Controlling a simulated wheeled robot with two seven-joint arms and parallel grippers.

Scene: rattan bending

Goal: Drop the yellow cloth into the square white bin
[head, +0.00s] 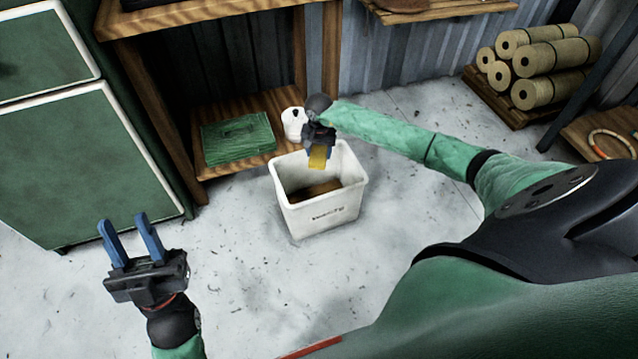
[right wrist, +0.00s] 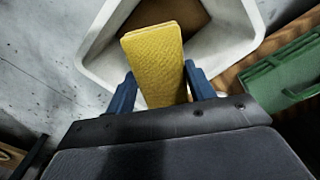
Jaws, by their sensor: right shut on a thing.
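The yellow cloth (head: 318,157) is a small folded piece hanging from my right gripper (head: 319,148). In the right wrist view the cloth (right wrist: 155,58) sits between the two blue fingers of the right gripper (right wrist: 160,88), which is shut on it. The square white bin (head: 328,215) stands on the floor, with dark lettering on its front and something brown inside. The cloth is over the bin's opening near the back rim; the bin's rim (right wrist: 98,62) also shows around it in the right wrist view. My left gripper (head: 130,240) is open and empty, left of the bin.
Behind the bin, a low wooden shelf (head: 225,172) holds a green box (head: 238,139) and a white roll (head: 293,123). A green cabinet (head: 85,160) stands at left. Rolled mats (head: 545,60) lie on a pallet at back right. The floor around the bin is clear.

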